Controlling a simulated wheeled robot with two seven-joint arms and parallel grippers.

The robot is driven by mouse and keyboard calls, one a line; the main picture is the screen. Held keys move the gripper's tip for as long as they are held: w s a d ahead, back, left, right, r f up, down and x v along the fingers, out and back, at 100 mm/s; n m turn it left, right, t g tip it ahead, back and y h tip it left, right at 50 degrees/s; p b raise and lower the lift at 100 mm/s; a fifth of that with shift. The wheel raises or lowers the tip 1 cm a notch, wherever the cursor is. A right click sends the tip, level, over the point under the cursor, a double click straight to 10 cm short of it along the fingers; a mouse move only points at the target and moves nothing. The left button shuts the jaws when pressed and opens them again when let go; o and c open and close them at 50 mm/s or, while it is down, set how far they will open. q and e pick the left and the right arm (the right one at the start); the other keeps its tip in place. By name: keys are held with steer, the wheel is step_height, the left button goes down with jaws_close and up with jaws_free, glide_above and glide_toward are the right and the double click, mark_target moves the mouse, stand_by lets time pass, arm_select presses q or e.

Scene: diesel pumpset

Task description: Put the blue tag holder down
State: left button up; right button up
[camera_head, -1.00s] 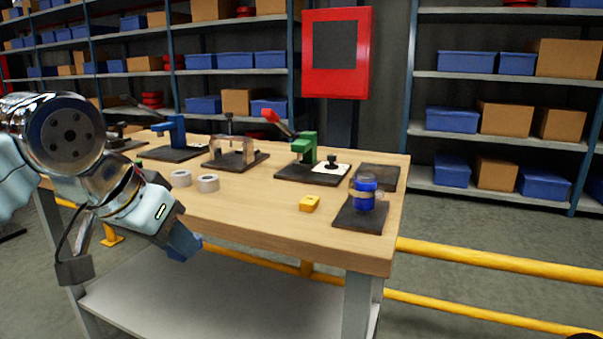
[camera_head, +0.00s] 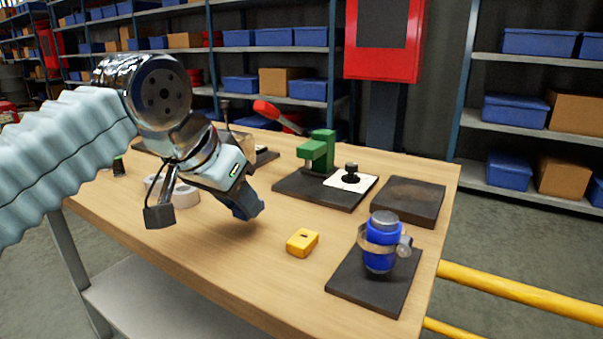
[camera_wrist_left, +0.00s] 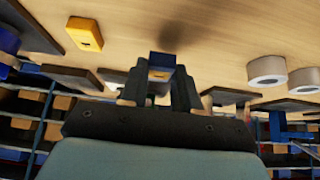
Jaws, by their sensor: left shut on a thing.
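My left gripper (camera_head: 240,198) is above the wooden workbench (camera_head: 220,255), and its shadow falls on the top just below it. In the left wrist view, its two fingers (camera_wrist_left: 160,90) are shut on the small dark blue tag holder (camera_wrist_left: 162,60). The holder also shows at the gripper's tip in the head view (camera_head: 248,208). It is held apart from the bench top; the fingers hide part of it. My right gripper is not in view.
A yellow block (camera_head: 302,242) lies right of the gripper. A blue cylinder in a clamp (camera_head: 381,245) stands on a dark plate. A green press (camera_head: 318,152) is behind, and grey tape rolls (camera_head: 185,194) are at left. Bare wood lies in front of the gripper.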

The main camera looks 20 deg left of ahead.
arm_select(q)
steer(key=w, duration=0.4)
steer(key=w+d+p, duration=0.1)
steer(key=w, duration=0.3)
steer(key=w+p, duration=0.1)
steer(key=w, duration=0.2)
steer(key=shift+w+d, duration=0.35)
steer(key=shift+w, duration=0.05)
steer(key=w, duration=0.2)
steer(key=shift+w+d+r+p, duration=0.1)
steer(key=shift+w+d+p, duration=0.1)
steer(key=shift+w+p, duration=0.15)
steer(key=shift+w+f+b, duration=0.1)
steer(key=shift+f+b, duration=0.25)
steer(key=shift+f, duration=0.5)
steer(key=shift+f, duration=0.1)
steer(key=o, duration=0.4)
steer(key=shift+f, duration=0.1)
steer(key=o, duration=0.5)
